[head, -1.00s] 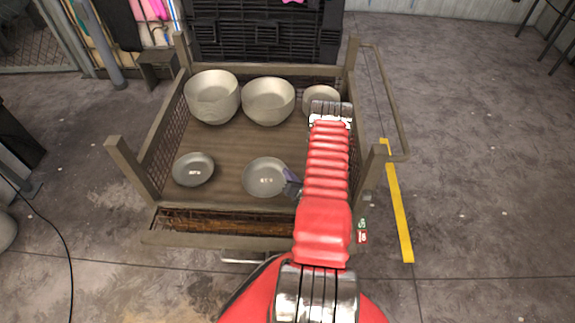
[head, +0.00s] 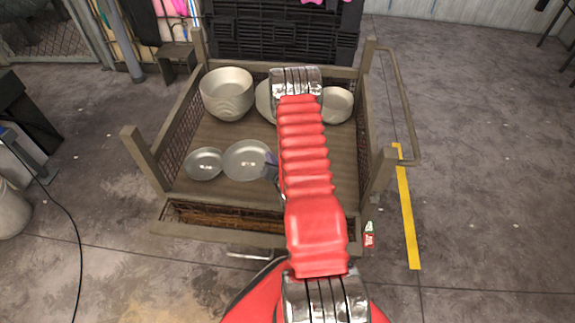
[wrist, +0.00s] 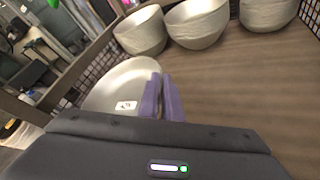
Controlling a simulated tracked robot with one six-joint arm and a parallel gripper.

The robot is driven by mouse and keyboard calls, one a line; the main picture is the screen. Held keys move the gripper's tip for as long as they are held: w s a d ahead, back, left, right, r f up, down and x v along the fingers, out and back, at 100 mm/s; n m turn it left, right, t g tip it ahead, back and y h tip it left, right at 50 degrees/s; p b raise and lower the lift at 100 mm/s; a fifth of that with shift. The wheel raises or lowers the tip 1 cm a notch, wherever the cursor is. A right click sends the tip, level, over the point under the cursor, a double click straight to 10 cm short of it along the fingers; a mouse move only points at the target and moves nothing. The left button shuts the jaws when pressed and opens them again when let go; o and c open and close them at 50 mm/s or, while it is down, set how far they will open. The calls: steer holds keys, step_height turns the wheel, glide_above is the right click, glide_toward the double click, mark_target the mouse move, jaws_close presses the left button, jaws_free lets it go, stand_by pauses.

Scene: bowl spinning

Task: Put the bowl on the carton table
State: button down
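A shallow grey bowl (head: 245,158) is at the front middle of the wooden cart, close beside a smaller shallow bowl (head: 204,163). My gripper (head: 271,168) is at its right rim, partly hidden by my red arm. In the wrist view, the purple fingers (wrist: 162,100) are close together at the rim of the labelled bowl (wrist: 118,85), shut on it; the pinch itself is partly hidden. I cannot tell whether the bowl is clear of the cart floor. No carton table can be made out.
The cart has low mesh sides, corner posts (head: 147,160) and a rail at right. Deep bowls (head: 227,95) stand along its back, one mostly behind my arm, with a smaller one (head: 337,105) at right. A black crate (head: 285,30) is behind; concrete floor at right is open.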

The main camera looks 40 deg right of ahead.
steer(key=w+a+r+n+y, duration=0.1)
steer(key=w+a+r, duration=0.3)
steer(key=a+r, duration=0.4)
steer(key=w+a+r+n+t+y, duration=0.1)
steer(key=w+a+r+n+y, duration=0.1)
steer(key=a+r, duration=0.7)
steer(key=w+a+r+n+y, duration=0.2)
steer(key=w+a+r, duration=0.4)
steer(key=a, duration=1.1)
step_height(320, 180, up, 3)
steer(key=shift+w+a+f+y, duration=0.1)
steer(key=shift+w+a+y, duration=0.1)
steer(key=shift+a+y, duration=0.3)
steer(key=shift+d, duration=0.2)
